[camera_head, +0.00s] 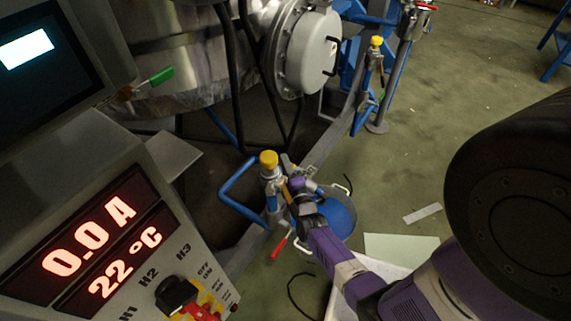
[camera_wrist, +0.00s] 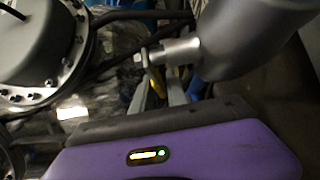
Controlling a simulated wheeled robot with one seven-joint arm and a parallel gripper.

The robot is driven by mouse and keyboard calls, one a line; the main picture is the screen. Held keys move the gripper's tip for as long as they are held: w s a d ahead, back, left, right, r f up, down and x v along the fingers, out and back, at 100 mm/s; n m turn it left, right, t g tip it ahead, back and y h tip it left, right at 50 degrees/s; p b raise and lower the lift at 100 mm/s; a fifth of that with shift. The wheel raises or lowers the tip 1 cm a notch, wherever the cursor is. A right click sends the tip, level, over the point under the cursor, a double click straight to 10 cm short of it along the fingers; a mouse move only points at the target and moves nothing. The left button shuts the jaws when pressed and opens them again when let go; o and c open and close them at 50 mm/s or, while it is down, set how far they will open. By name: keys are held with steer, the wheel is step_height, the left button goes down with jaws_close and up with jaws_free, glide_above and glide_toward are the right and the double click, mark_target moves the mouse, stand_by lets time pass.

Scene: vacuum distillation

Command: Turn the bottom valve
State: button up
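The bottom valve assembly is low in the middle of the head view, with a yellow cap (camera_head: 268,160) on top and a blue pipe (camera_head: 238,187) bending off its left side. A red handle (camera_head: 279,248) hangs below it. My gripper (camera_head: 291,191) is at the right side of this assembly, very close to it; contact is unclear. In the wrist view a small yellow piece (camera_wrist: 156,81) shows between two grey bars that look like my fingers (camera_wrist: 157,92), beside a large grey cylinder (camera_wrist: 240,38). Whether the fingers press on the yellow piece is not clear.
A blue bucket (camera_head: 338,217) stands on the floor just behind my gripper. A large metal vessel (camera_head: 185,55) with a round bolted cover (camera_head: 313,52) is above. A control panel (camera_head: 118,235) fills the lower left. Another yellow-capped valve (camera_head: 376,43) stands farther back. Open floor lies at the right.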

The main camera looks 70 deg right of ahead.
jaws_close()
steer(key=shift+a+f+t+b, duration=0.1)
steer(key=shift+a+t+b, duration=0.1)
steer(key=shift+t+b, duration=0.1)
stand_by(1.1)
steer(key=shift+s+a+n+t+y+b, duration=0.15)
steer(key=shift+a+n+t+y+b, duration=0.6)
steer(key=shift+n+t+y, duration=0.65)
steer(key=shift+s+a+n+t+y+b, duration=0.15)
steer(key=shift+a+n+t+y+b, duration=0.55)
steer(key=shift+n+y, duration=0.8)
steer(key=shift+s+a+n+t+y+b, duration=0.15)
steer(key=shift+a+n+t+y+b, duration=0.6)
steer(key=shift+y, duration=1.25)
steer(key=shift+d+n, duration=0.1)
steer(key=shift+n, duration=0.15)
steer(key=shift+o, duration=2.2)
jaws_free()
